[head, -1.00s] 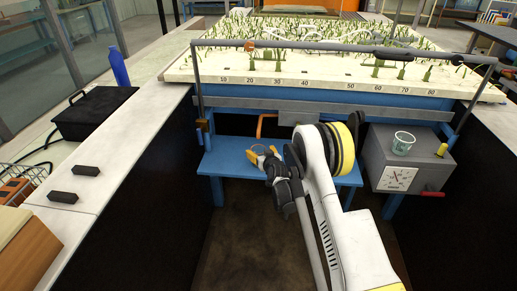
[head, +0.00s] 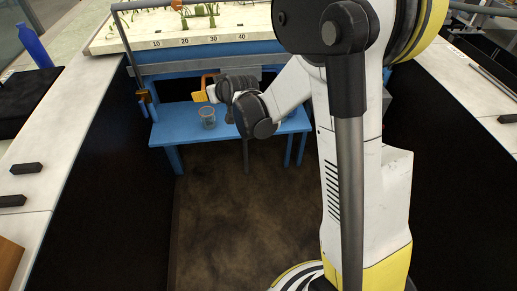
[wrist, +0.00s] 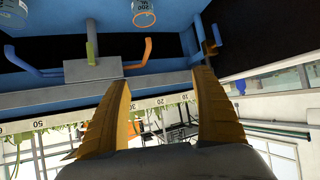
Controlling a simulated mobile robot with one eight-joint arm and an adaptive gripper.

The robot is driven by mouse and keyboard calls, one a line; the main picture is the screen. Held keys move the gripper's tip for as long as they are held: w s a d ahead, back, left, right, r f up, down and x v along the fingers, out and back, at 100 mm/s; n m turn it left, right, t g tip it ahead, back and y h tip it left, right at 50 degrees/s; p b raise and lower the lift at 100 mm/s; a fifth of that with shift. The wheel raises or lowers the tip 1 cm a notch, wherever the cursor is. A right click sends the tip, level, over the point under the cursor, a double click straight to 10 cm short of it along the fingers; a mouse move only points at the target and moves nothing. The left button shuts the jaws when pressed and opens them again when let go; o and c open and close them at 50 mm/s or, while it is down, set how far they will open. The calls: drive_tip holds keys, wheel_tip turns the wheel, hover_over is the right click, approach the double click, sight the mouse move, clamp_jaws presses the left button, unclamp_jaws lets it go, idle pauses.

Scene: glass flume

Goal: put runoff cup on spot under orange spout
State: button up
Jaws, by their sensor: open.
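The runoff cup, a clear cup (head: 207,117), stands upright on the blue shelf (head: 172,133). It also shows at the top edge of the upside-down wrist view (wrist: 143,6), cut off there. An orange ring (wrist: 145,19) shows at that cup; I cannot tell if the cup is centred on it. The orange spout (wrist: 139,50) hangs close to the cup in the wrist view. My gripper (wrist: 162,76) is open, with nothing between its yellow fingers. In the head view my gripper (head: 202,96) is small, just above and behind the cup, partly hidden by my wrist.
A second clear cup (wrist: 12,9) stands farther along the shelf. A yellow-green spout (wrist: 91,46) and blue pipes (wrist: 30,62) hang near the orange spout. The numbered bed (head: 180,42) rises behind the shelf. Dark floor (head: 225,220) in front is clear.

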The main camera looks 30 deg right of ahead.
drive_tip(key=s+r+g, duration=0.2)
drive_tip(key=s+r, duration=0.2)
drive_tip(key=s, duration=0.9)
drive_tip(key=s+r+g, duration=0.1)
drive_tip(key=s+r, duration=0.4)
drive_tip(key=s, duration=0.7)
drive_tip(key=s+f+m+g+h, duration=0.1)
drive_tip(key=s+f, duration=0.1)
drive_tip(key=s, duration=0.8)
drive_tip(key=shift+s+d+f+g, duration=0.2)
drive_tip(key=shift+d+f+g, duration=0.1)
drive_tip(key=shift+d, duration=0.05)
